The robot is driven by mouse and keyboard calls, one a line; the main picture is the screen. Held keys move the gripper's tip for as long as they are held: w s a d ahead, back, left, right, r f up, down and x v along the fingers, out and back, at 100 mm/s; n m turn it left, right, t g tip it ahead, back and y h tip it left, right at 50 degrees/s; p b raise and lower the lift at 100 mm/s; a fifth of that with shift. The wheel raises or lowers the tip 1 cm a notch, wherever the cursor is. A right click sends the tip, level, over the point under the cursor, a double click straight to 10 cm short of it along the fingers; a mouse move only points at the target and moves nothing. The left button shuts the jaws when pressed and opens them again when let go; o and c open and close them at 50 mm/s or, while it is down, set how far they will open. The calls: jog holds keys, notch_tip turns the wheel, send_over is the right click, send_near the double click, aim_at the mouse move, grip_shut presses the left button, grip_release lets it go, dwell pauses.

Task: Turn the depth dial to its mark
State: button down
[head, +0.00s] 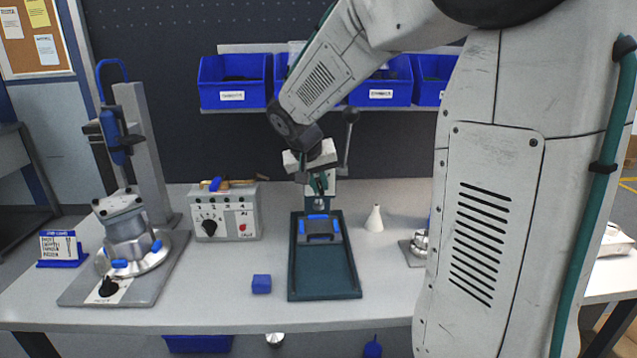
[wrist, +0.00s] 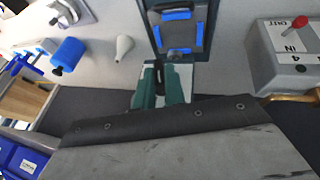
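Two black knobs could be the depth dial, and the head view does not settle which. One black dial (head: 208,227) is on the front of a grey control box (head: 245,222), with a row of numbers above it. The other black knob (head: 108,287) sits on a white label at the front of the left fixture's base plate; its lettering is too small to read. My gripper (head: 319,184) is above the back end of the green tray, to the right of both knobs and apart from them. Its fingertips are not clear in either view.
A dark green tray (head: 325,280) with a blue-edged grey part lies mid-table. A blue block (head: 261,284), a white cone-shaped bottle (head: 374,219) and a left fixture (head: 130,240) with a tall column stand around it. The table front between left plate and block is clear.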

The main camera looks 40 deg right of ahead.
jog(key=shift+w+a+f+n+g+h, duration=0.1)
jog(key=shift+a+n+g+h, duration=0.1)
jog(key=shift+g+h, duration=0.4)
jog(key=shift+w+a+f+n+g+h, duration=0.1)
jog(key=shift+n+g+h, duration=0.2)
jog(key=shift+h, duration=0.65)
jog(key=shift+w+a+f+n+g+h, duration=0.1)
jog(key=shift+g+h, duration=0.4)
jog(key=shift+h, duration=0.25)
jog(key=c, duration=1.5)
grip_release()
jog(key=shift+o, duration=0.2)
